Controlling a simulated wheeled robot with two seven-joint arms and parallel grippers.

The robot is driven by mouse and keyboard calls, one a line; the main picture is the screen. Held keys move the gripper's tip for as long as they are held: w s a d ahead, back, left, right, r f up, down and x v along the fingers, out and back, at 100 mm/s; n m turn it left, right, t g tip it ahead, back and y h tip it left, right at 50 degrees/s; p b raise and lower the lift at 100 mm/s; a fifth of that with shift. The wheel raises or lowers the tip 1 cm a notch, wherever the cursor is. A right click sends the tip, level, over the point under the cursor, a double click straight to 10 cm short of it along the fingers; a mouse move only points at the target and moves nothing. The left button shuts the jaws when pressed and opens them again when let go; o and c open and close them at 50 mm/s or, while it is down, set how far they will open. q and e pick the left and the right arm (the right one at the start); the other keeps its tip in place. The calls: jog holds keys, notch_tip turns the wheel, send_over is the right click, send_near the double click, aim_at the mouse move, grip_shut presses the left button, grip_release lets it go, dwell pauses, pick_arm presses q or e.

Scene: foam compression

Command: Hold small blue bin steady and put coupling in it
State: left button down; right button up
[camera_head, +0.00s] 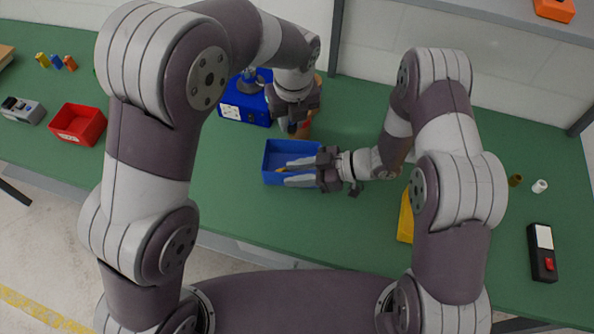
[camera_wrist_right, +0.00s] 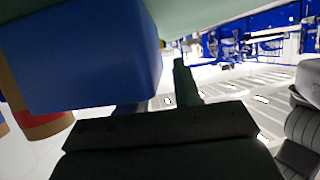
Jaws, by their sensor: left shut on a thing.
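The small blue bin (camera_head: 273,151) stands on the green table in the middle of the head view. In the right wrist view the blue bin (camera_wrist_right: 85,60) fills the upper left. My right gripper (camera_head: 288,174) reaches in from the right over the bin, its two fingers apart. Its fingers also show in the right wrist view (camera_wrist_right: 158,92). A small yellowish patch shows between them. My left gripper (camera_head: 295,126) points down just behind the bin's back wall. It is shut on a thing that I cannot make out. I cannot pick out the coupling for certain.
A brown cylinder with a red band (camera_wrist_right: 40,125) stands close behind the bin. A blue box (camera_head: 245,108) is behind left, a red bin (camera_head: 78,124) far left. A yellow bin (camera_head: 405,220) is partly hidden by my right arm. Table left of the blue bin is clear.

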jog(key=shift+a, duration=0.2)
grip_shut()
pick_arm(q)
jog(key=shift+f, duration=5.8)
jog(key=c, duration=0.9)
grip_release()
jog(key=shift+o, duration=0.2)
jog(key=r, duration=0.4)
jog(key=s+r, duration=0.1)
jog(key=r, duration=0.7)
jog(key=shift+s+d, duration=0.3)
jog(key=shift+s, duration=0.05)
